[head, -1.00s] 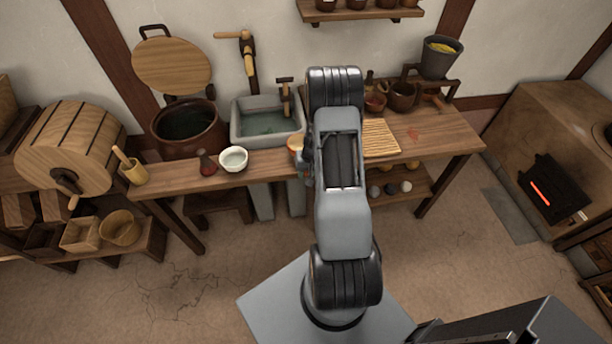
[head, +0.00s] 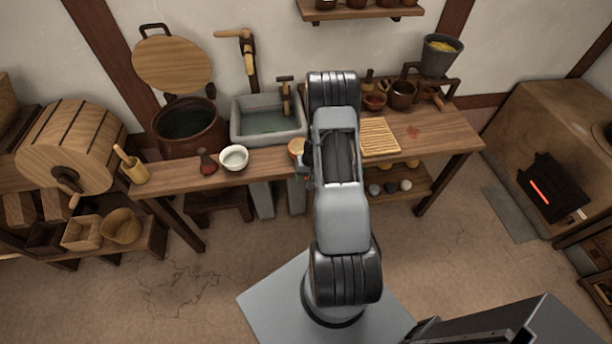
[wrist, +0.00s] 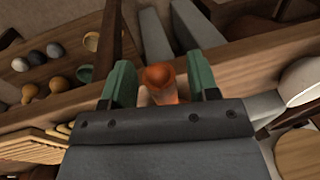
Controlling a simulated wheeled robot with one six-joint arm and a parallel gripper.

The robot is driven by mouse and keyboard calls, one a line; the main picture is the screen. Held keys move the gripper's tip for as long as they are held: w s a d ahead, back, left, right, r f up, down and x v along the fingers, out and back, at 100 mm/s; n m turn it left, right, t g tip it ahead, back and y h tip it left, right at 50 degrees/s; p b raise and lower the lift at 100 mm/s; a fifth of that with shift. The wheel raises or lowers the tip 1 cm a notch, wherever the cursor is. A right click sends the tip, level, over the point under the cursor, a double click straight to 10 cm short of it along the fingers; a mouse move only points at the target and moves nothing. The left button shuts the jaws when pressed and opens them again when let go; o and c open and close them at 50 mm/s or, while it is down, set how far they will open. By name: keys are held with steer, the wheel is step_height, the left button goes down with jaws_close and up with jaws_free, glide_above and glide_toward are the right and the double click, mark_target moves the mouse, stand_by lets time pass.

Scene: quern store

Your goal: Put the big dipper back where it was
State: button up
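An orange, open-topped cup-like vessel (wrist: 163,77) lies between the two green fingers of my gripper (wrist: 162,88) in the wrist view. It could be the bowl of the big dipper, but no long handle shows. The fingers stand apart, one on each side; I cannot tell whether they press on it. In the head view an orange-brown vessel (head: 296,147) shows at the bench's front edge, just left of my arm. My gripper is mostly hidden behind the arm there.
Several round stones lie on the shelf below. The bench's right front is clear.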

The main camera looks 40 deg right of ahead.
step_height(320, 180, up, 11)
steer(key=s+d+b, duration=0.1)
steer(key=d+b, duration=0.1)
steer(key=a+r+n, duration=0.2)
steer(key=a+r, duration=0.5)
steer(key=r, duration=0.3)
steer(key=s+a+r+n+t+h, duration=0.1)
steer(key=s+a+r+n+t, duration=0.2)
steer(key=s+a+r, duration=1)
steer(key=shift+s+a+h, duration=0.3)
steer(key=shift+a, duration=0.65)
steer(key=shift+r, duration=0.1)
steer(key=shift+c, duration=0.7)
steer(key=shift+w, duration=0.15)
steer(key=shift+c, duration=0.3)
